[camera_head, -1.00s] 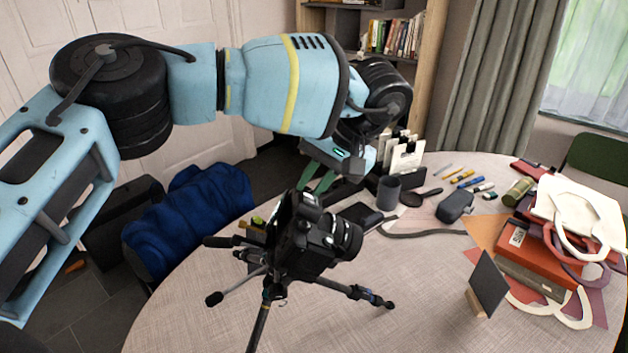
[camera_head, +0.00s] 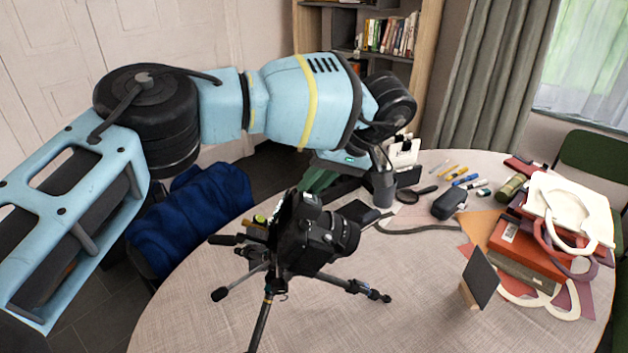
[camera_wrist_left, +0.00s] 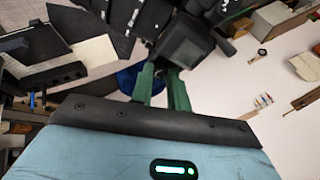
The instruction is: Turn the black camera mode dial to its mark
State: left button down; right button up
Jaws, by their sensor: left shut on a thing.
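The black camera (camera_head: 318,240) stands on a tripod (camera_head: 265,315) on the table. It also shows at the top of the left wrist view (camera_wrist_left: 180,40). My left gripper (camera_head: 312,187) reaches in from behind the camera, with its green fingers at the camera's top. In the left wrist view the fingers (camera_wrist_left: 160,75) are close together and their tips meet the camera's dark body. The gripper is shut on a small part there, which I take to be the mode dial. The dial and its mark are hidden by the fingers and camera body. My right gripper is not in view.
A grey cup (camera_head: 384,190), a magnifying glass (camera_head: 412,194) and a dark pouch (camera_head: 449,204) lie behind the camera. A stack of books (camera_head: 530,255) and a small black board (camera_head: 481,278) are to the right. The table front (camera_head: 400,325) is clear.

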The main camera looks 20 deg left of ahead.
pick_arm(q)
jog(key=shift+n, duration=0.3)
jog(key=c, duration=1.3)
grip_release()
jog(key=shift+c, duration=0.2)
